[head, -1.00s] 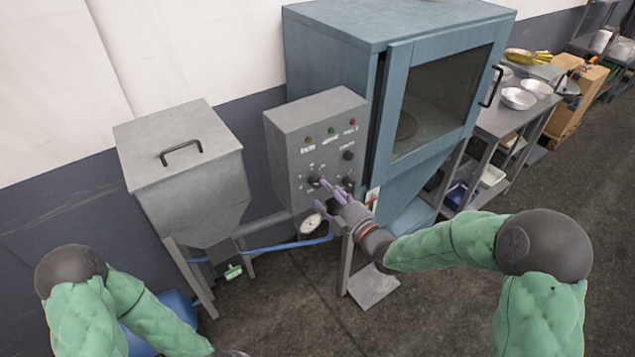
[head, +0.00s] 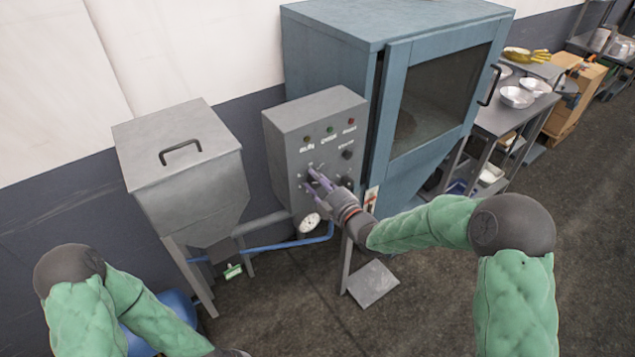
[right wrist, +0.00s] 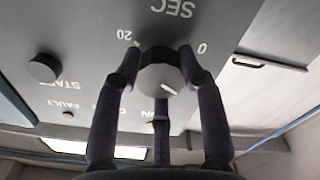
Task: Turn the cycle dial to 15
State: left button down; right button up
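The cycle dial (right wrist: 163,80) is a round knob with a short white mark, on the grey control box (head: 283,135). In the right wrist view the panel is upside down, with "SEC" above the dial, "20" at its upper left and "0" at its upper right. The white mark points to the lower right of that picture. My right gripper (head: 312,184) is at the panel, its fingers around the dial; in the right wrist view the fingertips (right wrist: 160,57) sit close on both sides of it. Whether they press on it is unclear. My left gripper is out of view.
A gauge (head: 309,222) hangs below the box. A blue cabinet (head: 335,60) stands right, a grey hopper (head: 190,185) left.

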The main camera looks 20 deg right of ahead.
jog(key=shift+f, duration=0.1)
jog(key=shift+f+m+b, duration=0.1)
jog(key=shift+m+b, duration=0.85)
jog(key=shift+m, duration=0.25)
jog(key=m+b, duration=0.1)
jog(key=m, duration=0.1)
jog(key=shift+m+b, duration=0.3)
jog(key=shift+b, duration=0.05)
jog(key=m+b, duration=0.1)
jog(key=m, duration=0.2)
jog(key=shift+f+m+b, duration=0.1)
jog(key=shift+m+b, duration=0.2)
jog(key=m, duration=0.2)
jog(key=shift+m+b, duration=0.3)
jog(key=shift+b, duration=0.1)
jog(key=m, duration=0.2)
jog(key=shift+m, duration=0.4)
jog(key=m, duration=0.3)
jog(key=shift+s+a+m+b, duration=0.1)
jog(key=shift+m+b, duration=0.3)
jog(key=m, duration=0.5)
jog(key=shift+m, duration=0.4)
